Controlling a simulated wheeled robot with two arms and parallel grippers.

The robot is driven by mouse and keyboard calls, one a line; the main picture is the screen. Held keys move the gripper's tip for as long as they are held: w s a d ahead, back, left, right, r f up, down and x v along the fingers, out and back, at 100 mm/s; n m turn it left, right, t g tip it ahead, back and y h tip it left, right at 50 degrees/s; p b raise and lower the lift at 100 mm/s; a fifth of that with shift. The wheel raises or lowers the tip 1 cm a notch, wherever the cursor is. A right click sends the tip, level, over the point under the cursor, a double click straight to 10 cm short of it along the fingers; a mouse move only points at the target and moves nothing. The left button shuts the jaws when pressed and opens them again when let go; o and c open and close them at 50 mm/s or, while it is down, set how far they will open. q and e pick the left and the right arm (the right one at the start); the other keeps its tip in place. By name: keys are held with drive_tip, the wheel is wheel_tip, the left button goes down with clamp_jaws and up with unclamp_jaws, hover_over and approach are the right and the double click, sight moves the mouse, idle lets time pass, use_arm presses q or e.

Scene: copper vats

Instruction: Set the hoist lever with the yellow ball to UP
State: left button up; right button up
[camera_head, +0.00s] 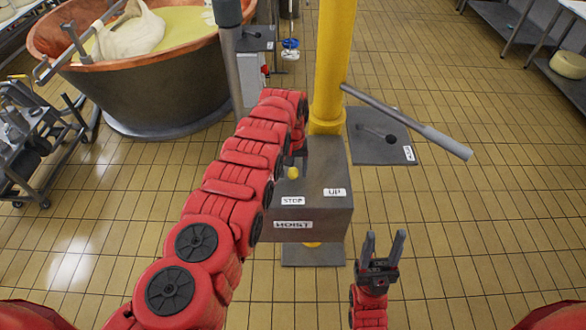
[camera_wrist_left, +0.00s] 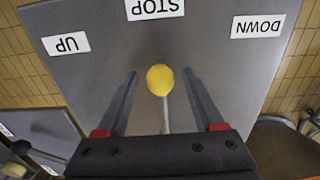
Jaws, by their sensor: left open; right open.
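The grey hoist box (camera_head: 325,205) carries a HOIST label on its front and STOP (camera_head: 292,201) and UP (camera_head: 335,192) labels on top. Its lever's yellow ball (camera_head: 293,173) shows beside my left arm. In the left wrist view the yellow ball (camera_wrist_left: 165,80) stands on a thin rod, in line with STOP (camera_wrist_left: 155,8), between UP (camera_wrist_left: 66,44) and DOWN (camera_wrist_left: 258,26). My left gripper (camera_wrist_left: 160,73) is open, a finger on each side of the ball, with gaps on both sides. In the head view my arm mostly hides it. My right gripper (camera_head: 384,240) is open and empty, in front of the box at the right.
A yellow post (camera_head: 333,60) rises behind the box. A grey-handled bar (camera_head: 420,125) sticks out right from it, above another lever plate (camera_head: 380,150). A copper vat (camera_head: 150,90) stands at the back left. Tiled floor is clear at the right.

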use_arm(q)
clamp_jaws()
idle(0.4)
idle(1.1)
